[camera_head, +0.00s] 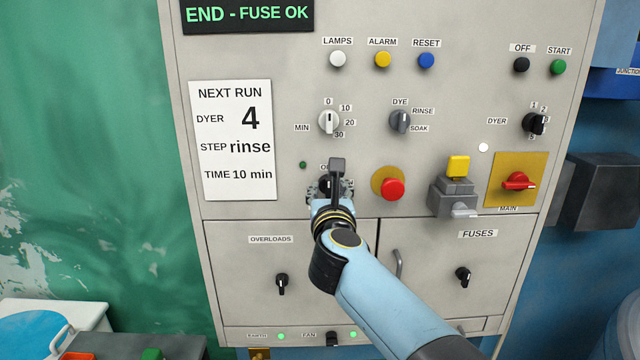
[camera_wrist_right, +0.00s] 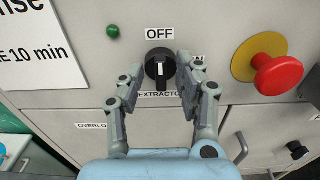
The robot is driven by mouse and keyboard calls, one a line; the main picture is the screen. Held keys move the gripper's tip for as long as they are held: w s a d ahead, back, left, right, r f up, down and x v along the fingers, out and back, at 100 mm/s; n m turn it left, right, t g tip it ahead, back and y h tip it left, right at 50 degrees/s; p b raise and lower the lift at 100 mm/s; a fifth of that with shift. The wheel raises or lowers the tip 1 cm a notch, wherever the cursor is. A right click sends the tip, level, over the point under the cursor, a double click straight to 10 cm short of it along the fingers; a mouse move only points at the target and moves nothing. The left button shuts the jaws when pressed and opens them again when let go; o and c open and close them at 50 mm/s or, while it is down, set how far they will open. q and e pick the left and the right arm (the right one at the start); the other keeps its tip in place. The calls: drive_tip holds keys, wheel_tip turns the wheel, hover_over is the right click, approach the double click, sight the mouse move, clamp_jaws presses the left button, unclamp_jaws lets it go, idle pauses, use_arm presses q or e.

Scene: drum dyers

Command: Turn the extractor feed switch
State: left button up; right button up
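The extractor switch (camera_wrist_right: 160,70) is a round black knob with a white pointer line. It sits on the grey panel between an OFF label above and a partly covered EXTRACTOR label below. Its pointer stands upright, toward OFF. My right gripper (camera_wrist_right: 163,78) is open, with one finger on each side of the knob. The right finger looks close to the knob's edge; I cannot tell whether it touches. In the head view my right gripper (camera_head: 330,187) is in front of the switch and hides most of it. My left gripper is not in view.
A red mushroom button (camera_head: 392,189) on a yellow plate is just right of the gripper. A small green lamp (camera_head: 303,165) is up and left of the switch. A grey lever block (camera_head: 455,195) and the red main switch (camera_head: 518,181) are farther right. The OVERLOADS door (camera_head: 245,285) is below.

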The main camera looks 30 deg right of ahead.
drive_tip(key=shift+r, duration=0.1)
drive_tip(key=shift+s, duration=0.1)
drive_tip(key=shift+c, duration=1.1)
drive_tip(key=c, duration=0.5)
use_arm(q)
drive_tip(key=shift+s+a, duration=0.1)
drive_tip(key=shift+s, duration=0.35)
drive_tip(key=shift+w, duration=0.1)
